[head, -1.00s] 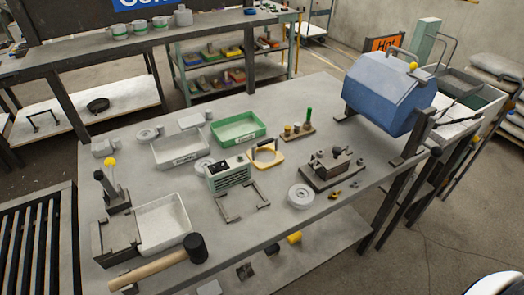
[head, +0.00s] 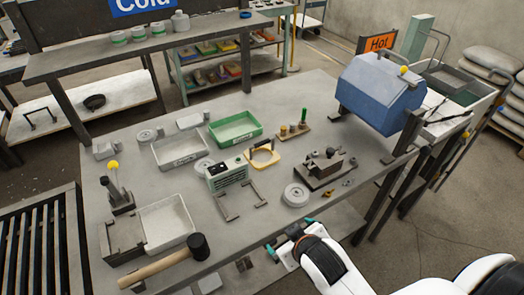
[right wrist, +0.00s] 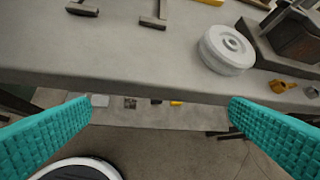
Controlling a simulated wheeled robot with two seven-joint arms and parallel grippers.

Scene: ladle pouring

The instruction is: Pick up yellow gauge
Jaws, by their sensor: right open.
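The yellow gauge (head: 275,158), a U-shaped frame, lies on the grey workbench in the head view, right of a pale green box with a dial face (head: 228,172). In the right wrist view only a sliver of yellow, likely the gauge (right wrist: 210,2), shows at the top edge. My right gripper (head: 290,238) is at the bench's front edge, well short of the gauge. Its teal fingers stand wide apart with nothing between them in the right wrist view (right wrist: 160,108). My left gripper is not in view.
A grey round disc (head: 296,195) and a dark metal fixture (head: 322,168) stand right of the gauge. A steel bracket (head: 240,205) lies in front of it. A green tray (head: 236,128) is behind. A mallet (head: 165,262) lies at the front left.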

